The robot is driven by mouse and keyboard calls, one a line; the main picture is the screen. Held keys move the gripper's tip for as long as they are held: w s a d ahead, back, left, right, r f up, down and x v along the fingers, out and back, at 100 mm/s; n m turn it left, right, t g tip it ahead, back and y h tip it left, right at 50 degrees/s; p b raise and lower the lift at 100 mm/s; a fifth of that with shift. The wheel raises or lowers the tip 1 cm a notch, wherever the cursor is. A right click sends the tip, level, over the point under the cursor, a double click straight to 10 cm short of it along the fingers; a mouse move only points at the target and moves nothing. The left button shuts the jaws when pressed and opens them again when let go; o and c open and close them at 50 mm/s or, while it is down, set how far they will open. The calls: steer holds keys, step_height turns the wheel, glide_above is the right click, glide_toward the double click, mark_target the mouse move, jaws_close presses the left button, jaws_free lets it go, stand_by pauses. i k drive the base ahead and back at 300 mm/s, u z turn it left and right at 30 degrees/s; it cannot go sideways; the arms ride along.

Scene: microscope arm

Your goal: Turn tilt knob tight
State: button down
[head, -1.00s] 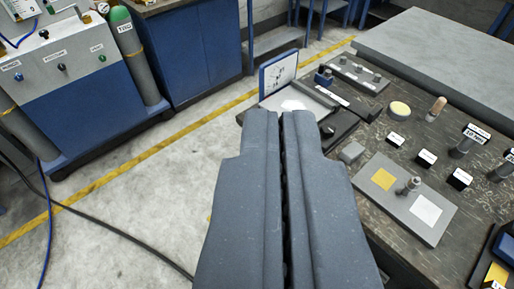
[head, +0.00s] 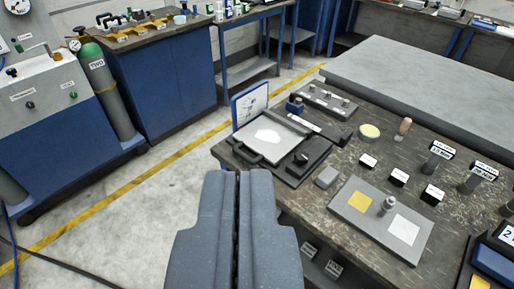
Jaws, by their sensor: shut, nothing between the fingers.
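My gripper (head: 238,175) points away from the camera at the bottom centre. Its two grey fingers lie side by side, shut, with nothing seen between them. The fingertips appear just in front of the near left edge of the workbench (head: 440,135), apart from the things on it. I cannot clearly identify a tilt knob or a microscope arm. A small dark knob (head: 302,157) shows on a black device (head: 312,168) on the bench, beyond and right of the fingertips. I cannot tell whether it is the tilt knob.
A framed tray with white material (head: 270,136) sits at the bench's left corner. A grey plate with yellow and white squares (head: 345,212) lies to the right, with several small blocks and cylinders behind. Open floor (head: 110,220) lies left of my gripper.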

mark_target(301, 157)
steer(key=z, duration=0.45)
steer(key=i, duration=1.2)
steer(key=u, duration=0.15)
